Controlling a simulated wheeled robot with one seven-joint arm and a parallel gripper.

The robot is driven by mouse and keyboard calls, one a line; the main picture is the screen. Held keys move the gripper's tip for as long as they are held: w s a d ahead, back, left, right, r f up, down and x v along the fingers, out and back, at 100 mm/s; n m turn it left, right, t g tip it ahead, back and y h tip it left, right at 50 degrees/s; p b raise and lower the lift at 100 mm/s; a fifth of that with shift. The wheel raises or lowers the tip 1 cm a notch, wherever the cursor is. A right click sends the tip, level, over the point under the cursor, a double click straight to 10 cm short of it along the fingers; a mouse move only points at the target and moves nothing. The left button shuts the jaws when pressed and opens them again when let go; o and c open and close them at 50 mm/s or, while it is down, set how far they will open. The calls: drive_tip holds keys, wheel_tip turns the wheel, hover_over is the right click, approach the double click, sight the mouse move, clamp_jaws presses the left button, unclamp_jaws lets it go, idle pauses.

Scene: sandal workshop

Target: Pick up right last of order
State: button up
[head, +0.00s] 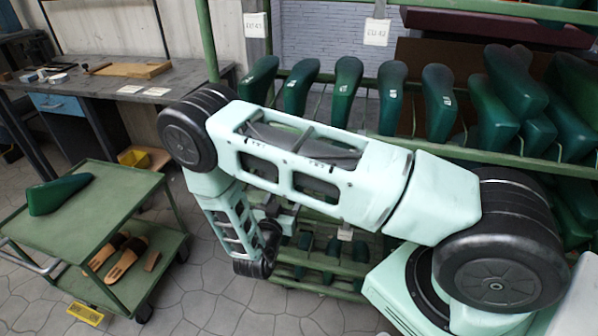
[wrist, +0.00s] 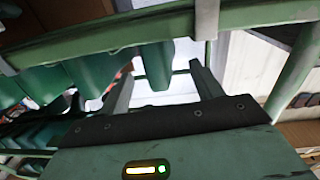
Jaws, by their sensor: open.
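Several dark green lasts hang in a row on the upper rail of a green rack, among them one under the EU 42 label (head: 390,95) and one at the left end (head: 258,80). I cannot tell which is the order's right last. A single green last (head: 58,194) lies on the green cart. My gripper (wrist: 165,82) is open in the wrist view, pointing at the rack. A green last (wrist: 156,66) shows between and beyond its fingers, apparently not gripped. In the head view my arm hides part of the rack, and the fingers are hard to make out.
The green cart (head: 110,222) stands at left, with sandals (head: 127,258) on its lower shelf. A workbench (head: 110,88) is behind it. Smaller lasts (head: 305,241) sit on the rack's lower rails. A green rack rail (wrist: 120,38) crosses close above my fingers.

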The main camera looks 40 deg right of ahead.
drive_tip(key=x, duration=0.7)
drive_tip(key=shift+s+d+f, duration=0.1)
drive_tip(key=shift+d+f, duration=0.05)
drive_tip(key=shift+d, duration=0.1)
drive_tip(key=c, duration=1.1)
